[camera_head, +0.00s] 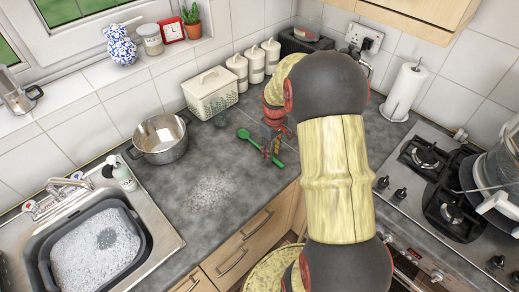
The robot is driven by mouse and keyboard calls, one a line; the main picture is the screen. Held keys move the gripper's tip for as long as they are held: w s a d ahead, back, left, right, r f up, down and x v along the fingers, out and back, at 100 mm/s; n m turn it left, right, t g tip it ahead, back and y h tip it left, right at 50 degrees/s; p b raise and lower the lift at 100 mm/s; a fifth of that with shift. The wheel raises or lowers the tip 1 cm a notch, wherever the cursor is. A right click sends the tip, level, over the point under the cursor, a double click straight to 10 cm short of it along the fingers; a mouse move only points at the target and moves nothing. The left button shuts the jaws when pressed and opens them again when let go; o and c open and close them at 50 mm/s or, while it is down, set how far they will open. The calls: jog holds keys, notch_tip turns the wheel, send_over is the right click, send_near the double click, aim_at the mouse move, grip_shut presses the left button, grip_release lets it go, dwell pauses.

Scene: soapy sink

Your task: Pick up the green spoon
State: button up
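The green spoon (243,134) lies on the grey counter, with its rounded end to the upper left and its handle running down to the right. My gripper (271,151) is low over the counter at the spoon's handle and hides part of it. The handle's tip shows just past the fingers. The fingers are small and partly covered by my arm, so I cannot tell whether they are open, shut or touching the spoon.
White canisters (255,64) stand behind. The soapy sink (158,243) is at the left, the hob (440,180) at the right. Foam (210,190) marks the otherwise clear front counter.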

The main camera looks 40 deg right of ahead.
jog(key=shift+f, duration=0.65)
jog(key=shift+r, duration=0.1)
jog(key=shift+c, duration=0.8)
grip_shut()
